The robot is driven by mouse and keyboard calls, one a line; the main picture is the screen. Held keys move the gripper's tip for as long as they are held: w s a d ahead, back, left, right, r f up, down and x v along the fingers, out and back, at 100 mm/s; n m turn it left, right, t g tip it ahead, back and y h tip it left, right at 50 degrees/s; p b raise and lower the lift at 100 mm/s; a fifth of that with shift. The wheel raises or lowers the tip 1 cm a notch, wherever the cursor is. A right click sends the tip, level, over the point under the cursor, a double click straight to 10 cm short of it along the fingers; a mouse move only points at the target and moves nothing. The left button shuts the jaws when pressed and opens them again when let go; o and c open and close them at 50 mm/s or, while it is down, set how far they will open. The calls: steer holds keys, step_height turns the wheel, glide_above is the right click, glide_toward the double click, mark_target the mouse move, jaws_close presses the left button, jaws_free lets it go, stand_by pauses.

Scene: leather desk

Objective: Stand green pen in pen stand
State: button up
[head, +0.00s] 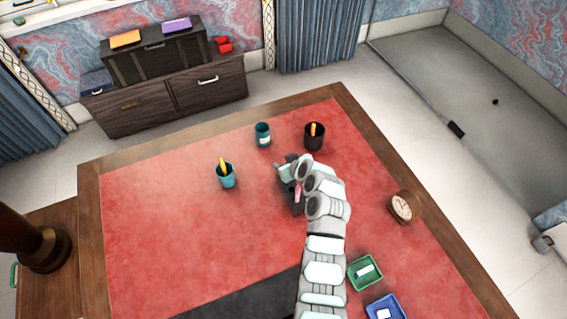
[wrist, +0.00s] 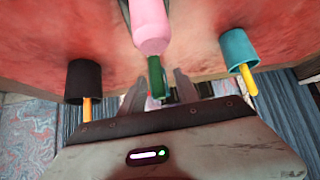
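My gripper (head: 287,165) is over the middle of the desk, in front of the cups. In the wrist view my gripper's fingers (wrist: 160,88) stand apart, with a green piece (wrist: 155,75) showing between them. This looks like part of the green pen; whether the fingers touch it is unclear. A pink rod-like thing (wrist: 151,27) lines up with the green piece and also shows beside the gripper in the head view (head: 298,192). A teal cup (head: 263,134) with a white label looks empty. Another teal cup (head: 227,178) and a black cup (head: 314,139) each hold a yellow-orange pen.
A green tray (head: 365,273) and a blue tray (head: 386,311) are at the front right. The left part of the desk is clear.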

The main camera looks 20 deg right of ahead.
steer(key=v, duration=1)
steer(key=shift+s+b, duration=0.25)
steer(key=shift+b, duration=0.15)
steer(key=shift+r, duration=0.2)
